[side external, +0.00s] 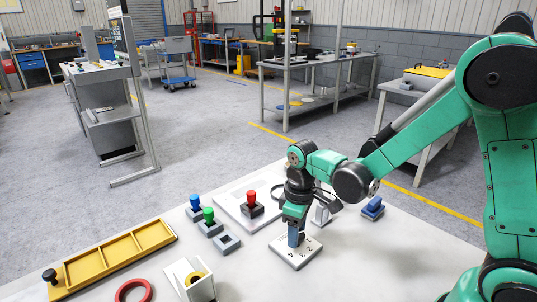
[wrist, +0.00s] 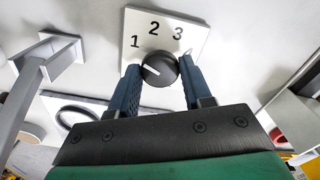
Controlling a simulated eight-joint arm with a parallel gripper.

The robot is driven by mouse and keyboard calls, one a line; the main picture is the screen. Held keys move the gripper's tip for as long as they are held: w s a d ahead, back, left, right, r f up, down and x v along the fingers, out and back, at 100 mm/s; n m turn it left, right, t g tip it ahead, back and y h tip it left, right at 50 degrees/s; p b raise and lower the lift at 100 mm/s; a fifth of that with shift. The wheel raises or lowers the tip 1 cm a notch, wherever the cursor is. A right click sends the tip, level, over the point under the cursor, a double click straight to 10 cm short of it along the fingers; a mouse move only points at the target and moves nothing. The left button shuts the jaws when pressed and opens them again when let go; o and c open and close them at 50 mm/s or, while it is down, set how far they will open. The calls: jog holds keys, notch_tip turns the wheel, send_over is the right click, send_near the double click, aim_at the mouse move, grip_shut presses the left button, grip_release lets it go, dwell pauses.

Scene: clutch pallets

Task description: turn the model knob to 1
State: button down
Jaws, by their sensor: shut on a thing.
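The model knob (wrist: 159,68) is a round black dial with a short white pointer line on its face. It stands on a white plate (wrist: 190,27) marked 1, 2 and 3 in the wrist view. The pointer lies on the left half of the dial, on the side of the 1. My gripper (wrist: 158,77) is shut on the knob, with one blue finger on each side. In the side view my gripper (side external: 294,240) reaches straight down onto the plate (side external: 299,259), and its fingers hide the knob. Numerals 2, 3 and 4 show there.
Blue, green and red-topped pegs (side external: 208,215) on dark blocks stand left of the plate. A yellow tray (side external: 120,256), a red ring (side external: 133,291) and a white holder (side external: 190,280) lie further left.

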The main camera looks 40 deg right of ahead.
jog(key=shift+c, duration=1.8)
grip_release()
jog(key=shift+r, duration=2.85)
jog(key=s+r+m+t, duration=0.4)
jog(key=r+t, duration=0.1)
jog(key=t, duration=0.2)
jog(key=shift+s+a+r+m, duration=0.15)
jog(key=shift+a+m, duration=0.1)
jog(key=shift+m, duration=0.05)
